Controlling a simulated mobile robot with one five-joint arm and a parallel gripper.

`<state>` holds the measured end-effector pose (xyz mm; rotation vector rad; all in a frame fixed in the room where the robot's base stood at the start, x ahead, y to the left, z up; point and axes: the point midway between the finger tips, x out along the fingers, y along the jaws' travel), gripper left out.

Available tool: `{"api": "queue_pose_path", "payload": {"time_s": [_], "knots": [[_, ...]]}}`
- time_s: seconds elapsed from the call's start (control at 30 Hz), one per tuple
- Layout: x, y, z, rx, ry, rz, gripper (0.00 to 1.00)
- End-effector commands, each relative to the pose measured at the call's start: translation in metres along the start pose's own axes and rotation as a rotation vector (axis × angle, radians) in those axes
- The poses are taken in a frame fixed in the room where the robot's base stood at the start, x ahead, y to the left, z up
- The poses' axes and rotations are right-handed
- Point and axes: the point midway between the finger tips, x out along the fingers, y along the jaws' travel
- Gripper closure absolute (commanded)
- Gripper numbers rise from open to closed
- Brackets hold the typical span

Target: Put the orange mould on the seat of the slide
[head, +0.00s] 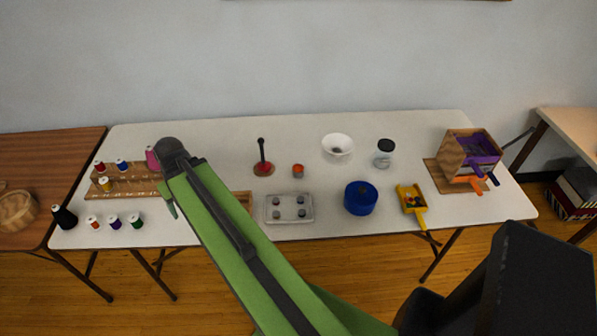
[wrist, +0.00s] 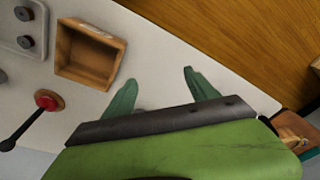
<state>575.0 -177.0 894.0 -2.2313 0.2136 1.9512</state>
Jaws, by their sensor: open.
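A small orange-red cup-like piece (head: 298,171), which may be the orange mould, stands mid-table in the head view. A wooden stand (head: 455,160) at the right end of the table holds a purple part (head: 482,160) and an orange part (head: 472,180). I cannot tell for certain which thing is the slide or where its seat is. My gripper (head: 168,200) is at the table's left part, well left of the orange cup. In the wrist view my gripper (wrist: 161,91) is open, with nothing between its green fingers, above the white table.
An open wooden box (wrist: 88,55) lies beside my gripper. A black-handled red piece (head: 263,166), metal tray (head: 289,208), blue pot (head: 361,198), white bowl (head: 337,147), jar (head: 384,153) and yellow scoop (head: 411,197) stand rightwards. Thread spools (head: 115,223) stand left.

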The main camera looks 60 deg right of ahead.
Motion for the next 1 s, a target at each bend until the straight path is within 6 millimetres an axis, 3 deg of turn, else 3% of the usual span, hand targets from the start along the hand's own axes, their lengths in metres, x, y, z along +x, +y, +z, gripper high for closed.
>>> {"api": "queue_pose_path", "payload": {"time_s": [0.03, 0.2, 0.3, 0.4, 0.5, 0.6, 0.83, 1.0], "knots": [[-0.009, 0.053, -0.001, 0.071, 0.034, 0.007, 0.33], [-0.034, 0.212, 0.026, 0.266, 0.153, 0.053, 0.33], [-0.05, 0.291, 0.058, 0.364, 0.212, 0.094, 0.33], [-0.062, 0.348, 0.09, 0.438, 0.256, 0.133, 0.33], [-0.071, 0.382, 0.113, 0.483, 0.281, 0.161, 0.33], [-0.074, 0.398, 0.124, 0.502, 0.293, 0.175, 0.33], [-0.066, 0.402, 0.125, 0.505, 0.294, 0.177, 0.33], [-0.036, 0.408, 0.119, 0.505, 0.294, 0.177, 0.33]]}}
